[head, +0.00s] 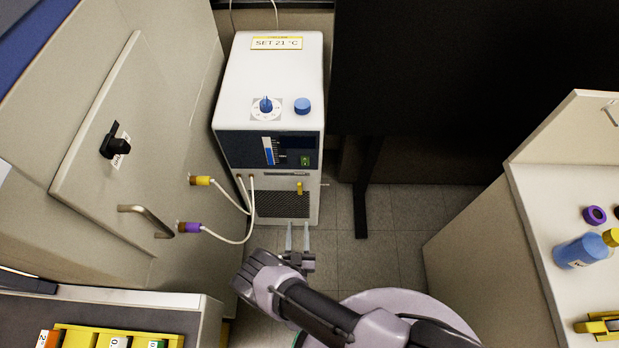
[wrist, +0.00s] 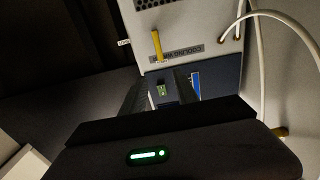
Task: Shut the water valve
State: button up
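The water valve shows as a small yellow lever (head: 299,188) on the lower front of the white chiller (head: 229,95), above the dark grille. In the head view the lever stands about upright. In the wrist view, which is turned over, the yellow lever (wrist: 156,45) lies beside a label reading "COOLING WA…", partly hard to read. My gripper (head: 297,230) is in front of and below the lever, its two fingers pointing at the chiller. The fingers, also in the wrist view (wrist: 160,88), are apart with nothing between them. They do not appear to touch the lever.
White hoses with yellow (head: 201,181) and purple (head: 190,227) fittings run from the left cabinet to the chiller front. A metal handle (head: 147,219) juts from that cabinet. A green switch (head: 305,160) is above the valve. Open floor (head: 390,225) lies right of the chiller.

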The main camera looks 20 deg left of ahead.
aim_at(300, 187)
jog(key=b+x, duration=0.7)
jog(key=x, duration=0.9)
jog(key=shift+w+a+r, duration=0.1)
jog(key=shift+w, duration=0.25)
grip_shut()
